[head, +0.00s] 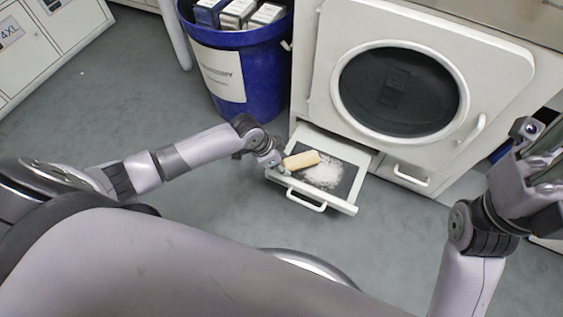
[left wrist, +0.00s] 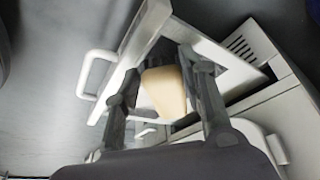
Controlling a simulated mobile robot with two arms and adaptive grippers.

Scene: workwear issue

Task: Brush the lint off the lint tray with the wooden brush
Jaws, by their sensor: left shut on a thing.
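The lint tray (head: 338,204) is a pulled-out white drawer with a dark bottom, low on the dryer's front. White lint (head: 325,175) lies in a patch on its bottom, mostly right of the wooden brush. The brush (head: 302,159) is pale wood and lies over the tray's left part; whether its bristles touch the lint is hidden. My left gripper (head: 277,167) is shut on the brush at its left end. In the left wrist view the brush (left wrist: 165,92) shows between the two fingers. My right gripper (head: 540,175) is at the right edge, away from the tray; its fingers are unclear.
The white dryer (head: 312,85) with a round dark door (head: 398,90) stands behind the tray. A blue bin (head: 265,75) with boxes in it stands at the left of the dryer. White lockers (head: 40,50) are at the far left. Grey floor around the tray's front is clear.

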